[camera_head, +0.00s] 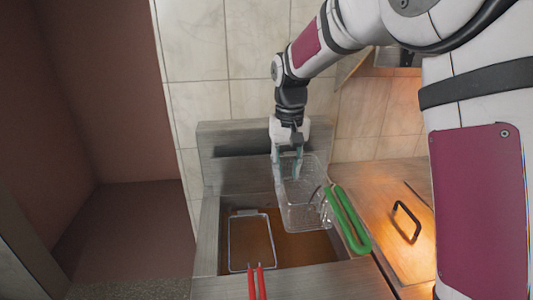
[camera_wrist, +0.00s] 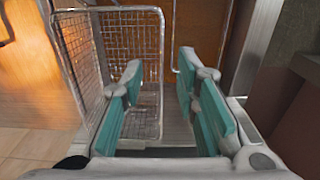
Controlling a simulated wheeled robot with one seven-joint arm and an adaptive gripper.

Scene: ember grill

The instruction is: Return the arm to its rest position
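My gripper (camera_head: 288,158) is at the back left of a wire fry basket (camera_head: 303,205) with a green handle (camera_head: 347,220). In the wrist view my gripper (camera_wrist: 157,88) is open, its teal finger pads well apart. The near edge of the wire basket (camera_wrist: 130,55) shows between and beyond the fingers; I cannot tell whether a finger touches it. The basket is at the right side of the fryer. The arm reaches in from the upper right and bends down to the gripper.
A second basket frame (camera_head: 234,240) with red handles (camera_head: 257,283) sits low in the brown fryer vat (camera_head: 285,248). A steel back panel (camera_head: 235,170) rises behind. Right is a warmly lit lid with a dark handle (camera_head: 407,220). The tiled wall (camera_head: 205,50) is close behind.

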